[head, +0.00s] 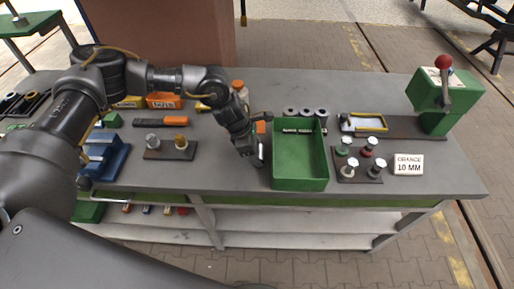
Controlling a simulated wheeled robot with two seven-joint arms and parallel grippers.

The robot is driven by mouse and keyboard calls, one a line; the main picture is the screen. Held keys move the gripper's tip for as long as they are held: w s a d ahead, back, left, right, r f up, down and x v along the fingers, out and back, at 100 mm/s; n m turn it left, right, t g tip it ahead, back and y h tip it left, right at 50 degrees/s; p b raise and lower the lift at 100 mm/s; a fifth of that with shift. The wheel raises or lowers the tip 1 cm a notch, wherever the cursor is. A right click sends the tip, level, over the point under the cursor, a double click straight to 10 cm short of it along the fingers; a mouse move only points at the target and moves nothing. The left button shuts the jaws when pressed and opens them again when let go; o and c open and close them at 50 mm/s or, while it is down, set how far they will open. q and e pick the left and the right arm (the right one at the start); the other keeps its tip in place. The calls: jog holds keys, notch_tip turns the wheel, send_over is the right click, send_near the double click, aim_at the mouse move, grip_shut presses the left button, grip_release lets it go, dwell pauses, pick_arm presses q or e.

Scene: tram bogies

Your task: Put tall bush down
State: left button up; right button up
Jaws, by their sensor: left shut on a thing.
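My left gripper (256,158) points down just left of the green tray (300,182), low over the grey bench top. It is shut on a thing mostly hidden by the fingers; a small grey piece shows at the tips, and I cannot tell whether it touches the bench. Several grey bushes (306,112) stand in a row at the tray's far edge. A dark plate (152,154) to the left carries a silver and a brass-coloured piece. My right gripper is not in view.
On the right are a dark plate with several capped pegs (366,153), a sign reading "ORANGE 10 MM" (408,165), and a green press (440,98) with a red-knobbed lever. Bench top between the left plate and the gripper is clear.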

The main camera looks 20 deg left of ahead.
pick_arm(q)
jog(key=shift+f+b, duration=0.2)
jog(key=shift+b, duration=0.1)
jog(key=o, duration=1.3)
jog(key=shift+r, duration=0.1)
jog(key=shift+r, duration=0.15)
jog(key=shift+b+v, duration=1.3)
jog(key=shift+v, duration=4.65)
